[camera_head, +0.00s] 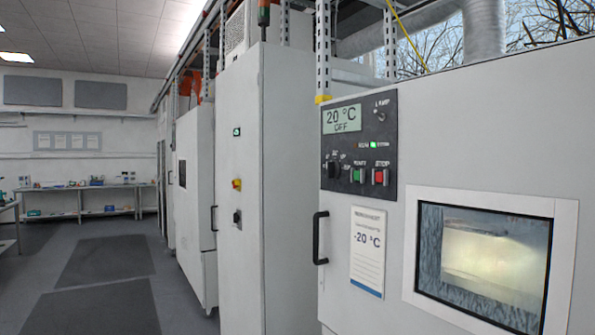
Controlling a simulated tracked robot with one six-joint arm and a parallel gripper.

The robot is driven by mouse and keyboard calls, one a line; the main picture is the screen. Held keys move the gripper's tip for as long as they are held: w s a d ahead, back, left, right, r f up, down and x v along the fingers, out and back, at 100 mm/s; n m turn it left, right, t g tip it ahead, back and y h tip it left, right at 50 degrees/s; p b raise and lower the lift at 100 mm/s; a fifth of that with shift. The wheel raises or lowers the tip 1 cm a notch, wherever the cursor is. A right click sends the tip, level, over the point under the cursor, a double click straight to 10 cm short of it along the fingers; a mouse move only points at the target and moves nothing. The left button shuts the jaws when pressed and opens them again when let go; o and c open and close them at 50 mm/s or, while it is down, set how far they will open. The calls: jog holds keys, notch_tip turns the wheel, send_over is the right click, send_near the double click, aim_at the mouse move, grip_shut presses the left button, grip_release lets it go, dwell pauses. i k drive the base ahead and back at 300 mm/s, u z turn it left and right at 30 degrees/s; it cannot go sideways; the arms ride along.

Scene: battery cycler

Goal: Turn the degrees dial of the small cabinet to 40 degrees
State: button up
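The small cabinet (400,245) stands close at the right, light grey, with a window in its door. Its dark control panel (387,126) is at the upper left of its front. The display (342,118) on it reads 20 °C and OFF. A black dial (333,167) sits at the panel's lower left; its small scale marks are too blurred to read. Beside it are a green button (358,175) and a red button (380,177). A small switch (381,116) is at the panel's upper right. My gripper is not in view.
The cabinet has a black door handle (320,238) and a paper label (368,251) reading -20 °C. A tall grey cabinet (240,190) stands to its left, with another cabinet behind. The floor (110,260) at left is clear, with dark mats; benches stand at the back.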

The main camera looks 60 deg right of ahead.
aim_at(333, 169)
jog(key=i, duration=0.8)
jog(key=z, duration=0.6)
jog(key=i, duration=1.05)
jog(key=z, duration=0.5)
